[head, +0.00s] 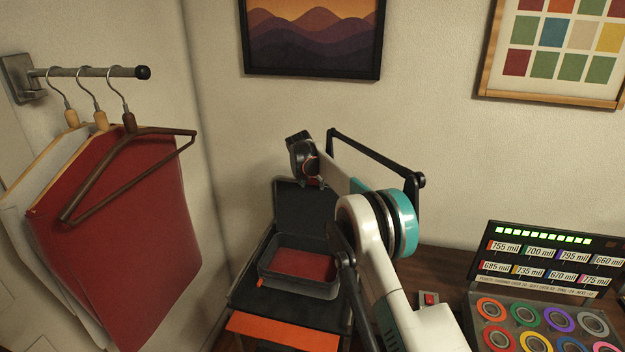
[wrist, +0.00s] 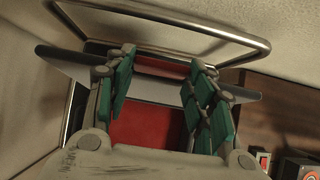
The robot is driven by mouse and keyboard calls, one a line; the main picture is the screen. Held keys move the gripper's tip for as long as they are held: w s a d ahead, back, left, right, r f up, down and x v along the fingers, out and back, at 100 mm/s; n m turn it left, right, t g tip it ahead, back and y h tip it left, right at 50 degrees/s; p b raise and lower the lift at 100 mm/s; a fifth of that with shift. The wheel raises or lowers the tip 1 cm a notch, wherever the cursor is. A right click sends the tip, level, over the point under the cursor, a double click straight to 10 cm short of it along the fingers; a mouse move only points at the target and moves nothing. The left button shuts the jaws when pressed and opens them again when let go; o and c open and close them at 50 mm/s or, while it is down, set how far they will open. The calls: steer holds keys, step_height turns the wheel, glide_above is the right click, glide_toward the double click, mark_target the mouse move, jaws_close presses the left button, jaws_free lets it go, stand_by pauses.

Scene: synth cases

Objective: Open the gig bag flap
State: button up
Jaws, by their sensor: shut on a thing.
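The gig bag (head: 297,290) is a dark grey soft case with a red lining, lying on a dark surface. Its flap (head: 300,210) stands raised at the back edge, leaving the red inside visible from the front. My gripper (head: 312,178) is at the flap's top edge. In the wrist view my gripper (wrist: 162,88) has green-padded fingers on either side of a grey band (wrist: 160,91), which looks like the flap's edge, and it is shut on it. The red lining (wrist: 148,128) shows below the band. The exact contact at the fingertips is hard to make out.
Red and pale cloths hang from hangers on a wall rail (head: 95,72) at the left. An orange panel (head: 285,332) is in front of the bag. A labelled box with coloured rings (head: 545,325) and a small red switch (head: 429,299) are at the right. A picture (head: 312,38) hangs above.

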stand_by(0.3)
steer(key=o, duration=1.5)
steer(key=shift+s, duration=0.1)
steer(key=v, duration=1.2)
